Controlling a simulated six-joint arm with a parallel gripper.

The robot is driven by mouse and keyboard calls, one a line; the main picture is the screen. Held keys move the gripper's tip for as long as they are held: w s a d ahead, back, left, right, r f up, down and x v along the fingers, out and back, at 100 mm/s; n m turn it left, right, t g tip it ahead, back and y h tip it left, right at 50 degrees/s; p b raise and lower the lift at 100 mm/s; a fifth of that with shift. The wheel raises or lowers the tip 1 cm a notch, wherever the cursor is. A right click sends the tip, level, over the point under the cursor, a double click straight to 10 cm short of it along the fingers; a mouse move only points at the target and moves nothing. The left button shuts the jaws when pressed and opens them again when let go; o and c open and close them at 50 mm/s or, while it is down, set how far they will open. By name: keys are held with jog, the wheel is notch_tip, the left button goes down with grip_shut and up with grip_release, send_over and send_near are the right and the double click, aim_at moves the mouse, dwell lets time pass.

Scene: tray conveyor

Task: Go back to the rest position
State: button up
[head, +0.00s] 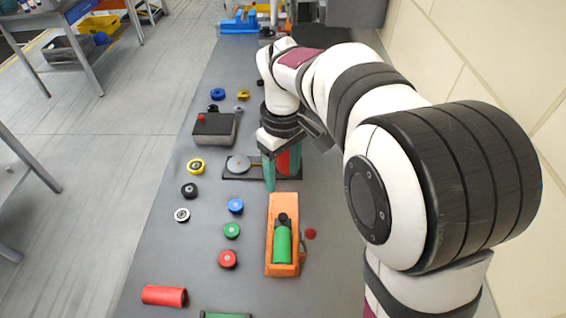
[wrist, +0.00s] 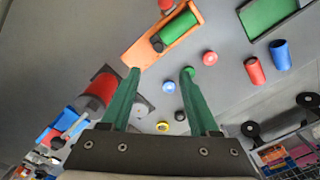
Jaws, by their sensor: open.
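In the wrist view that red cylinder (wrist: 101,87) stands to the left of the left finger, outside the jaws. An orange tray (head: 284,203) nearer the head camera holds a green cylinder (head: 282,245) lying with a black end. The same tray shows ahead of the fingertips in the wrist view (wrist: 137,48).
Round pieces in blue (head: 236,205), green (head: 232,230), red (head: 228,259), yellow (head: 196,166) and black (head: 190,190) lie left of the tray. A grey box with a red button (head: 214,127) stands farther back. A red cylinder (head: 164,295) lies at front left. A wall is at right.

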jog(key=s+d+m+y, duration=0.1)
jog(key=s+d+m, duration=0.2)
jog(key=s+m, duration=0.4)
jog(key=s+d+m, duration=0.4)
jog(key=s+m, duration=0.3)
jog(key=s, duration=1)
jog(key=shift+s+d+f+m+y, duration=0.2)
jog(key=shift+d+f+m+y, duration=0.1)
jog(key=shift+y, duration=0.1)
